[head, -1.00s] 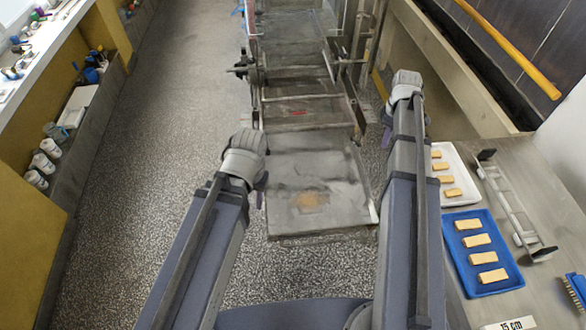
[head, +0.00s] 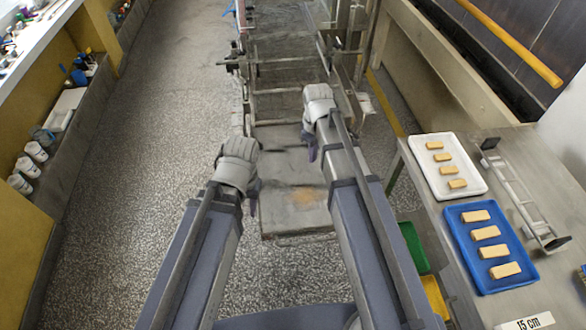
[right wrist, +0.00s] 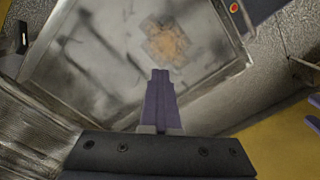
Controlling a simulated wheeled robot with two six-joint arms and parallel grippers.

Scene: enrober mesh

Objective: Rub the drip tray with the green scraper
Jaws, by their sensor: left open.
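The drip tray appears to be the grey smeared metal tray (head: 283,215) with an orange-brown stain, low in the middle of the head view. It fills much of the right wrist view (right wrist: 95,50), stain near its top. My right gripper (head: 311,152) is above the tray's far part. In the right wrist view its purple fingers (right wrist: 160,85) are together with nothing visible between them, and look apart from the tray. My left gripper (head: 254,200) is open beside the tray's left edge, its fingers mostly hidden by the hand. I see no green scraper.
At right, a metal table carries a white tray (head: 418,148) and a blue tray (head: 463,216) of bars and a clear rack (head: 520,190). Green (head: 413,247) and yellow (head: 435,295) bins stand beside it. Open speckled floor (head: 130,200) lies left.

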